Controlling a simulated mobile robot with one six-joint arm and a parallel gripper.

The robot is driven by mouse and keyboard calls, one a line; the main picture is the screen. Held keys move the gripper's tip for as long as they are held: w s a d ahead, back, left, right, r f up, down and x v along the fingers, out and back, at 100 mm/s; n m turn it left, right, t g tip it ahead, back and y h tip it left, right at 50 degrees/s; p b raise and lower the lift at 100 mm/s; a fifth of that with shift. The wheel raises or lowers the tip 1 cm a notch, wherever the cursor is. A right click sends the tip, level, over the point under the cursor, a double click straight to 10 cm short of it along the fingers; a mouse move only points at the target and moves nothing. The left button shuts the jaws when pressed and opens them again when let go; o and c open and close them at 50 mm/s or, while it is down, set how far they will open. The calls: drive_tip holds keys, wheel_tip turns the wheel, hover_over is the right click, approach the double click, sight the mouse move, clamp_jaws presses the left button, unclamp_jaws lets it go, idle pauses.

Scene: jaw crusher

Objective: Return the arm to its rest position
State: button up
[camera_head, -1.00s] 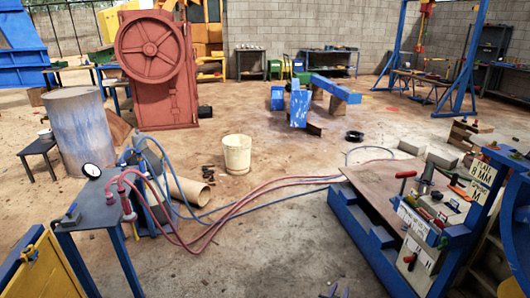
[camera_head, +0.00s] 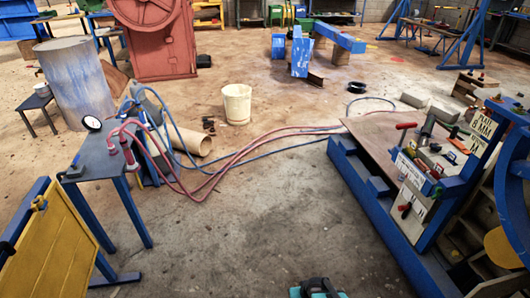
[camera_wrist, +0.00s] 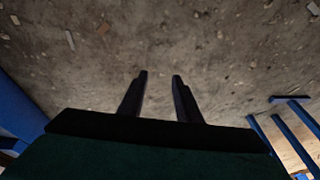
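My gripper (camera_wrist: 159,82) shows in the wrist view with its two dark fingers apart. Nothing is between them, and they hang over bare concrete floor. In the head view, a teal and dark part of my arm (camera_head: 318,288) shows at the bottom edge, right of centre. The fingers cannot be made out in the head view.
A small table (camera_head: 105,165) with red and blue hoses stands at left, beside a yellow panel (camera_head: 52,250). A blue-framed workbench (camera_head: 375,185) with tools stands at right. A white bucket (camera_head: 237,103) and red crusher part (camera_head: 152,50) lie beyond.

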drive_tip(key=s+d+r+m+g+h, duration=0.1)
drive_tip(key=s+d+r+g, duration=0.2)
drive_tip(key=s+g, duration=0.5)
drive_tip(key=s, duration=1.2)
drive_tip(key=shift+r+g+h, duration=0.2)
drive_tip(key=shift+g+h, duration=0.1)
